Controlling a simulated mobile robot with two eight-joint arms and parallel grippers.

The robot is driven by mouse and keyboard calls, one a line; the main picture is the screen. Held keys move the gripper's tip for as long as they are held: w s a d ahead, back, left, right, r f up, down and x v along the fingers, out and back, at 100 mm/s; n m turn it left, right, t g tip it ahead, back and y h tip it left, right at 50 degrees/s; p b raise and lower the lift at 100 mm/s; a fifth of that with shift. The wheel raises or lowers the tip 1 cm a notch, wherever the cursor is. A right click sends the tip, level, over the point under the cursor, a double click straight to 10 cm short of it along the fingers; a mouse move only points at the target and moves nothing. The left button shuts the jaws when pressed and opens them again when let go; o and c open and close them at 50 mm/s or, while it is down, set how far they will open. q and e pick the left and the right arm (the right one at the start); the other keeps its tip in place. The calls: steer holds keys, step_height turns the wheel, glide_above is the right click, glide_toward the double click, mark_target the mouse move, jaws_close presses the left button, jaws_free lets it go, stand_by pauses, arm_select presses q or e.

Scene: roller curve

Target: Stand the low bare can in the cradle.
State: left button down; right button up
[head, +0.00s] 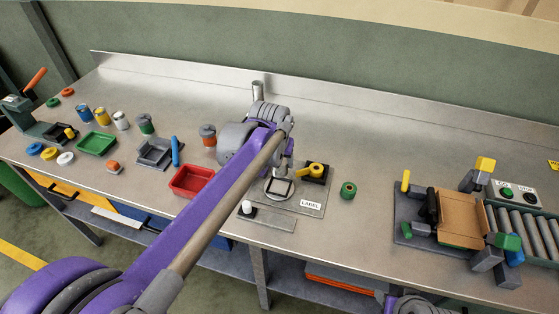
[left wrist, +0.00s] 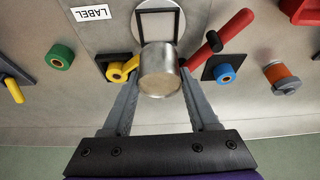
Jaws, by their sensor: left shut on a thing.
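The bare metal can (left wrist: 160,72) is between the fingers of my left gripper (left wrist: 158,80), which is shut on it. In the left wrist view the can overlaps the near edge of a black square frame on a pale round disc (left wrist: 172,22), apparently the cradle. I cannot tell the gap between them. In the head view the frame and disc (head: 280,188) sit on a grey plate, just below my left gripper (head: 286,170). The can is hard to make out there. My right gripper is not in view.
A yellow clamp (head: 314,170) on a black block stands right beside the disc. A green roll (head: 348,190) lies farther right, and a red tray (head: 192,181) left. A LABEL tag (head: 311,205) and white button (head: 247,207) are in front.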

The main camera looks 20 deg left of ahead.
arm_select(q)
steer(key=shift+w+a+f, duration=0.1)
steer(key=shift+a, duration=0.1)
steer(key=shift+f, duration=0.1)
steer(key=shift+d+f+b, duration=0.2)
steer(key=shift+f+b, duration=0.15)
steer(key=shift+f, duration=0.45)
step_height(320, 180, down, 2)
steer(key=shift+f+b, duration=0.15)
steer(key=shift+b, duration=0.7)
steer(key=shift+f, duration=0.4)
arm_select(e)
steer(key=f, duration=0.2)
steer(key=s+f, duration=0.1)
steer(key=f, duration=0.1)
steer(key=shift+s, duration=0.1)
arm_select(q)
steer(key=shift+f+b, duration=0.65)
steer(key=shift+f, duration=0.4)
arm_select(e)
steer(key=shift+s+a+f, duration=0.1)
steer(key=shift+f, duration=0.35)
